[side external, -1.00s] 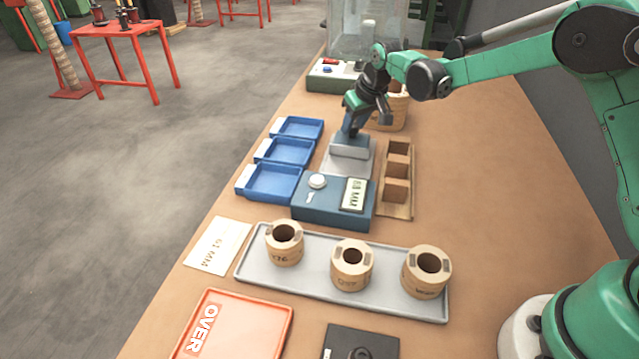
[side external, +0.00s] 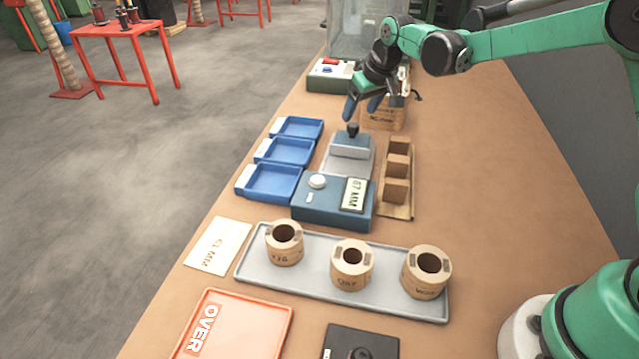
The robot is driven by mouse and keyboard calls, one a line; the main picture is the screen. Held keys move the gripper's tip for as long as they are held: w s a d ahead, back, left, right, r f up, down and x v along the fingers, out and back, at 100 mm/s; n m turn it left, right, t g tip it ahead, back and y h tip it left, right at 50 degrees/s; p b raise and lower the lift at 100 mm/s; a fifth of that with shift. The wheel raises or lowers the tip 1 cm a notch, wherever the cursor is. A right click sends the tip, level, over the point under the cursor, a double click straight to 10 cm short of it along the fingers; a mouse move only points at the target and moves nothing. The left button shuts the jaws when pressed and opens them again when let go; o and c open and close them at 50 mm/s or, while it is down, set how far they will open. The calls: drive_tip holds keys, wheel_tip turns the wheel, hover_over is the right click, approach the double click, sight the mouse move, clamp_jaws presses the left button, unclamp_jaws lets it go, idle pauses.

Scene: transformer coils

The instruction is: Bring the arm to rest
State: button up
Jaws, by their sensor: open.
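My gripper (side external: 364,106) is open and empty. It hangs just above the black knob (side external: 353,130) on top of a grey-blue block (side external: 351,146), with a small gap between them. The block sits on the pale plate (side external: 336,165) of the blue gauge box (side external: 322,212), whose display (side external: 354,194) appears to read 67 MM. My arm (side external: 530,45) reaches in from the right, over the bench.
A grey tray (side external: 300,290) holds three cardboard-coloured coils. Blue trays (side external: 272,183) stand at the left and a wooden rack (side external: 397,180) at the right. Behind my gripper are another coil (side external: 385,116) and a switch box (side external: 332,77). The bench's right side is clear.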

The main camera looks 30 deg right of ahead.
drive_tip(key=shift+s+r, duration=0.2)
drive_tip(key=shift+r, duration=0.35)
drive_tip(key=shift+s+r, duration=0.1)
drive_tip(key=s+a+r+t, duration=0.1)
drive_tip(key=s+a, duration=0.1)
drive_tip(key=s, duration=0.8)
drive_tip(key=s+a+r+t, duration=0.1)
drive_tip(key=s+r, duration=0.1)
drive_tip(key=s, duration=0.7)
drive_tip(key=shift+s+a+r+t, duration=0.2)
drive_tip(key=shift+s+a+t, duration=0.1)
drive_tip(key=shift+s+a, duration=0.1)
